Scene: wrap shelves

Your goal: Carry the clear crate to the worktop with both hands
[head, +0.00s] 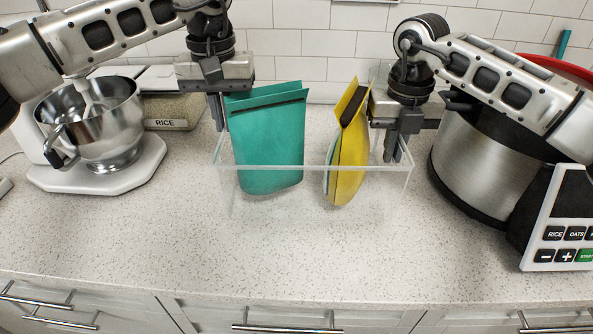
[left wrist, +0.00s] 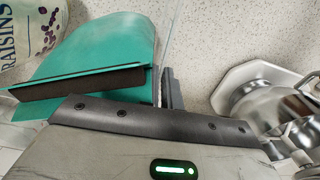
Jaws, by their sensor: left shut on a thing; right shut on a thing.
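The clear crate (head: 315,168) is at the middle of the worktop (head: 290,255); I cannot tell whether its base touches the surface. It looks about level. Inside it stand a teal pouch (head: 268,145) at left and a yellow pouch (head: 350,160) at right, both upright with clips. My left gripper (head: 218,122) is shut on the crate's left wall, beside the teal pouch. My right gripper (head: 393,146) is shut on its right wall. The left wrist view shows the teal pouch (left wrist: 95,52) close to my left gripper (left wrist: 168,90), with a pouch marked RAISINS (left wrist: 30,30) beyond it.
A stand mixer with a steel bowl (head: 92,120) stands at left, with a box labelled RICE (head: 175,112) behind it. A large steel cooker (head: 480,170) with buttons stands close at right. The front of the worktop is clear, above drawers (head: 80,305). A tiled wall is behind.

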